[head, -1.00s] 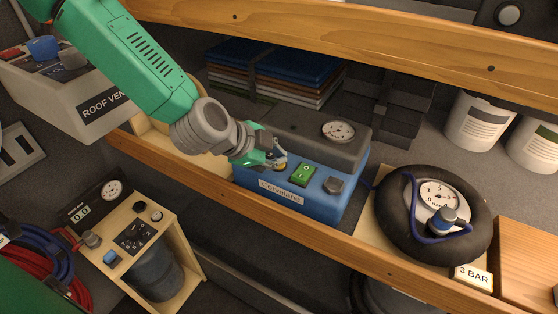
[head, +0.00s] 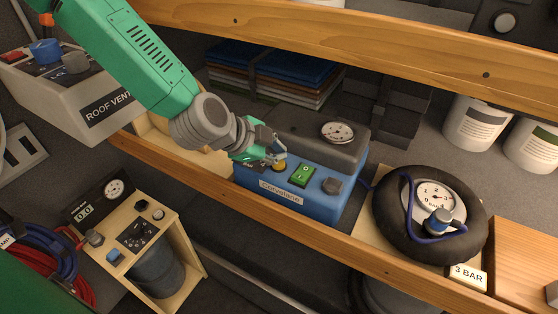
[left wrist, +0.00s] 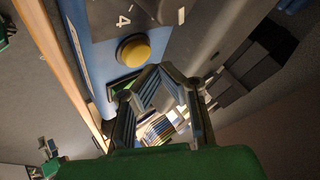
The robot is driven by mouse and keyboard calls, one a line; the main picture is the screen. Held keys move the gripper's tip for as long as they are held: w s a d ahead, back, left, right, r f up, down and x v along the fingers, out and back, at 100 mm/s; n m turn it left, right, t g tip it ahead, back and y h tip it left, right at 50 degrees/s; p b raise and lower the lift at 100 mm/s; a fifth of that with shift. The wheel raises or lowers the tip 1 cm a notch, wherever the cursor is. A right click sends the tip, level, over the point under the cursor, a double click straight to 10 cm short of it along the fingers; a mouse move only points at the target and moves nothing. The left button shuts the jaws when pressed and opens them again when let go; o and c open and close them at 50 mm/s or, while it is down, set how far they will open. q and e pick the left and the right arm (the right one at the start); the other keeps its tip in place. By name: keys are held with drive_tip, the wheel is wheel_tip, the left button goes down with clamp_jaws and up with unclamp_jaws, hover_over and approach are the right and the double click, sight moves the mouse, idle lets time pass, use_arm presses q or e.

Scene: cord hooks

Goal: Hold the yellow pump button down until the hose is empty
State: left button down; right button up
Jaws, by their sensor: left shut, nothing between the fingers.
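The yellow pump button (head: 279,167) sits on top of the blue compressor box (head: 262,187), left of a green rocker switch (head: 303,175). In the left wrist view the yellow button (left wrist: 134,52) is round, in a dark collar, and uncovered. My left gripper (head: 279,153) is shut and empty, with its fingertips close by the button. In the left wrist view its fingertips (left wrist: 160,72) appear beside the button; contact cannot be told. A blue hose (head: 409,205) lies over a black ring (head: 386,232) with a gauge (head: 437,199). My right gripper is out of view.
Wooden rails (head: 330,225) edge the shelf in front and above. A grey knob (head: 331,186) sits right of the switch. A grey roof vent box (head: 85,100) stands at left, white tubs (head: 477,122) at right.

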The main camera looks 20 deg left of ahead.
sight(278, 163)
use_arm(q)
drive_tip(key=shift+r+p, duration=2.3)
drive_tip(key=shift+r, duration=0.3)
drive_tip(key=shift+f, duration=0.1)
